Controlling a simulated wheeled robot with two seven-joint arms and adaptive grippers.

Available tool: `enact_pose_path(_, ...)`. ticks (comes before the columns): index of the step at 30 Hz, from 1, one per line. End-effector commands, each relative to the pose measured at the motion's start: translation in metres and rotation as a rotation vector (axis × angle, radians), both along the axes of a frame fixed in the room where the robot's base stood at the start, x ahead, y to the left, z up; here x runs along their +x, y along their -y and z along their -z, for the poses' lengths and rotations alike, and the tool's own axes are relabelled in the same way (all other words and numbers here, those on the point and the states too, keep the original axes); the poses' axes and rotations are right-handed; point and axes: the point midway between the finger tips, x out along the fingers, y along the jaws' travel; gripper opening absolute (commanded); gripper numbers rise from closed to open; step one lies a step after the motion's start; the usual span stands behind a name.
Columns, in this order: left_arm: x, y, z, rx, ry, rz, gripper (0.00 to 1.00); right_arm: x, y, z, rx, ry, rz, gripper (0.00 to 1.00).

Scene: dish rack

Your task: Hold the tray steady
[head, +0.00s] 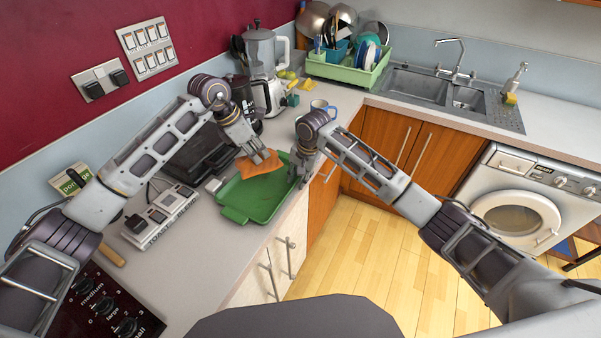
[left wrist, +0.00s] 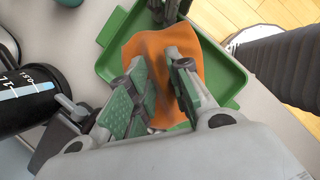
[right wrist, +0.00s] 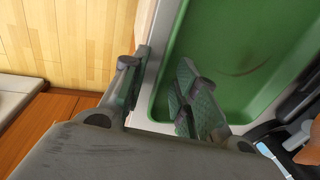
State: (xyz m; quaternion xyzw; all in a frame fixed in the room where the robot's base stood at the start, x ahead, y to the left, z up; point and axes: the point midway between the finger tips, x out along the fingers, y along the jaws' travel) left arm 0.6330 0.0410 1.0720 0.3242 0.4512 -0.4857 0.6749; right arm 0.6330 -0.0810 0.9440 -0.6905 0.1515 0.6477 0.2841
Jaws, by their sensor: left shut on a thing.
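The green tray (head: 250,212) lies on the counter near its front edge; it also shows in the left wrist view (left wrist: 229,80) and the right wrist view (right wrist: 235,60). An orange cloth (head: 252,169) is over the tray's far part, and it also shows in the left wrist view (left wrist: 200,52). My left gripper (head: 260,158) is shut on the cloth. My right gripper (head: 296,178) is at the tray's right side by the counter edge. In the right wrist view its fingers (right wrist: 155,88) are apart, one outside the tray wall and one inside.
A toaster (head: 160,215) stands left of the tray. A blender (head: 264,65) and a dark jug (head: 243,95) stand behind it. A green dish rack (head: 350,72) and sink (head: 440,92) are farther back. Cupboards (head: 290,245) drop to the wooden floor (head: 370,255) at the right.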

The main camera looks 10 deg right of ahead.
Motion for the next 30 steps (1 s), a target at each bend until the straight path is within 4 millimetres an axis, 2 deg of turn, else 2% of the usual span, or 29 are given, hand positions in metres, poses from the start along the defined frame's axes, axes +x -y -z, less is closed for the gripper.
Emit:
enact_pose_path(11, 0.0000, 0.0001, -0.0001, 0.000, 0.000, 0.000, 0.00, 0.0002, -0.0003, 0.0030, -0.001, -0.001, 0.000, 0.29)
enact_pose_path(18, 0.0000, 0.0001, -0.0001, 0.000, 0.000, 0.000, 0.00, 0.0001, -0.0004, 0.0029, -0.001, -0.001, 0.000, 0.00)
enact_pose_path(30, 0.0000, 0.0001, -0.0001, 0.000, 0.000, 0.000, 0.00, 0.0002, -0.0003, 0.0028, -0.001, -0.001, 0.000, 0.00)
